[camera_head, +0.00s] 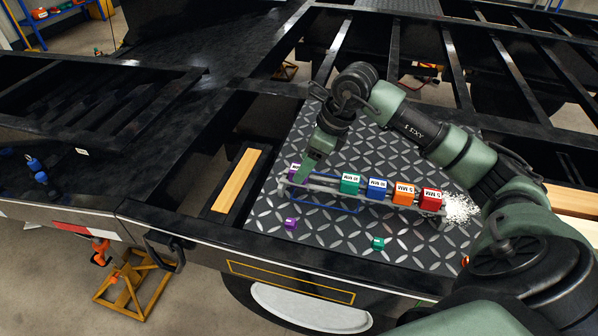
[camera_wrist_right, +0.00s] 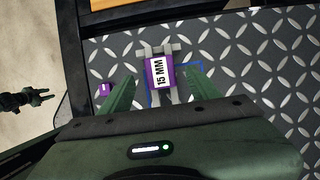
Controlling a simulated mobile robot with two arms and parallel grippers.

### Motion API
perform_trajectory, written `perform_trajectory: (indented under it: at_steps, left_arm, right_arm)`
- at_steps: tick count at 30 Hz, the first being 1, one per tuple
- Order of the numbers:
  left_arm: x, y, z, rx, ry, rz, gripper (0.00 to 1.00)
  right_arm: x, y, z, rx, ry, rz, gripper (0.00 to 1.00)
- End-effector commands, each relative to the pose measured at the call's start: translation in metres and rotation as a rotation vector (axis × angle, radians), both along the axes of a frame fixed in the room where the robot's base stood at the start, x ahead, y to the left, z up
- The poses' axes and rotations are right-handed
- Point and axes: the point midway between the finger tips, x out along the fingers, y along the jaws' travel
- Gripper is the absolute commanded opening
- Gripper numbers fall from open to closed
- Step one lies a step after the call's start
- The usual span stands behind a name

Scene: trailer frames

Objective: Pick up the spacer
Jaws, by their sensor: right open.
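A purple spacer labelled 15 MM (camera_wrist_right: 159,73) sits on a grey rack at its left end in the head view (camera_head: 295,171). My right gripper (camera_wrist_right: 161,75) is open above it, with one green finger on each side and gaps between fingers and spacer. In the head view my right gripper (camera_head: 303,174) partly hides this spacer. Green (camera_head: 350,184), blue (camera_head: 377,188), orange (camera_head: 404,193) and red (camera_head: 431,200) spacers stand along the same rack. My left gripper (camera_wrist_right: 43,95) shows at the left of the wrist view, empty, its small fingers apart.
A small purple piece (camera_head: 290,223) and a small green piece (camera_head: 378,243) lie on the diamond plate (camera_head: 330,240). A wooden strip (camera_head: 237,180) lies left of the plate. Black trailer beams surround the plate.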

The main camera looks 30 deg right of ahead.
Motion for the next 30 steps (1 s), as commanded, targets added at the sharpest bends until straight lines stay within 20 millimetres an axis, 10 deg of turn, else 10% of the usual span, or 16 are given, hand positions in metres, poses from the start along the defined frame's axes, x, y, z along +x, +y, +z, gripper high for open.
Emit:
perform_trajectory:
  at_steps: [13,20,30]
  left_arm:
    - [0.008,-0.001,0.009,-0.001,-0.011,0.001,0.36]
    - [0.007,-0.001,0.009,-0.001,-0.011,0.001,0.36]
    - [0.007,-0.001,0.008,-0.001,-0.011,0.000,0.36]
  right_arm:
    - [0.007,0.006,-0.025,0.000,0.000,0.000,0.62]
    - [0.007,0.006,-0.025,0.001,0.001,0.000,0.03]
    - [0.008,0.006,-0.022,0.001,-0.001,0.000,0.00]
